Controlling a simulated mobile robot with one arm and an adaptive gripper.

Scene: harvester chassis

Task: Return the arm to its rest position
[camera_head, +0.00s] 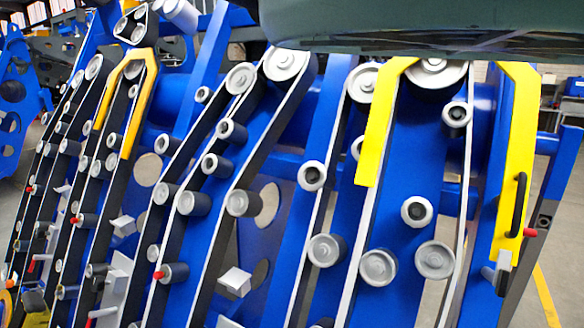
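My gripper is not in view, and I cannot make out its fingers anywhere. The harvester chassis fills most of the head view, with tilted blue panels (413,150) carrying grey rollers and belts. A large dark grey-green shape, close to the camera, covers the top right and hides what is behind it. I cannot tell whether it is part of my arm.
A yellow guard (518,150) with a black handle (519,205) stands at the right, and another yellow guard (142,105) at the upper left. Small red-tipped pins (162,274) stick out. Grey floor (565,255) with a yellow line shows at the right.

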